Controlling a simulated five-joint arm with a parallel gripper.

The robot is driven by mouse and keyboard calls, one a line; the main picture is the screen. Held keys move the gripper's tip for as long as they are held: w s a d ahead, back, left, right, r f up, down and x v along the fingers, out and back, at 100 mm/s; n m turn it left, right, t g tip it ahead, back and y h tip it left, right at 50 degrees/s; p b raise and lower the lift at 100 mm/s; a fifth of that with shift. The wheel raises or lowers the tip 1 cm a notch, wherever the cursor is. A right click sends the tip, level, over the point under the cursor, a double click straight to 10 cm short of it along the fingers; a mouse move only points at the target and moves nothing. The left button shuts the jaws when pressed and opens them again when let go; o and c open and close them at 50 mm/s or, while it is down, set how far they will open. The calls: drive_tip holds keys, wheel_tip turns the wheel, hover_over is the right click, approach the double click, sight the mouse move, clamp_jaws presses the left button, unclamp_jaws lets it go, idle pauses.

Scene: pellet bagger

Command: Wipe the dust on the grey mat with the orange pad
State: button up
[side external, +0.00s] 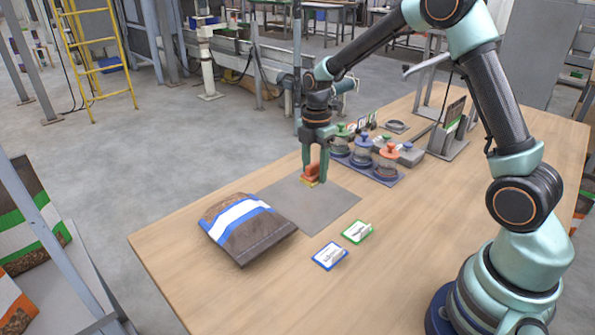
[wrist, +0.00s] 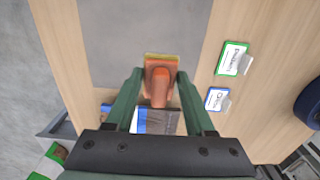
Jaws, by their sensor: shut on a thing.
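The orange pad (side external: 312,171) is between the fingers of my gripper (side external: 316,168), at the far part of the grey mat (side external: 333,201). My gripper is shut on the pad and points down. In the wrist view the pad (wrist: 161,82) shows an orange grip over a yellowish base, between the two green fingers of my gripper (wrist: 160,78). The grey mat (wrist: 115,30) lies beneath it there. I cannot tell whether the pad touches the mat. No dust can be made out on the visible part of the mat.
A brown, white and blue bag (side external: 245,228) lies over the mat's near left side. A blue-edged card (side external: 330,256) and a green-edged card (side external: 357,231) lie right of it. Several lidded jars (side external: 364,152) stand on a tray behind my gripper. The table's front is clear.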

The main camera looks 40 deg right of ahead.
sight(313, 205)
drive_tip(key=shift+f, duration=3.5)
drive_tip(key=shift+a+f, duration=0.6)
drive_tip(key=shift+c, duration=0.6)
drive_tip(key=shift+a, duration=1.5)
drive_tip(key=d, duration=0.4)
drive_tip(key=shift+r, duration=4.2)
drive_tip(key=shift+d, duration=0.1)
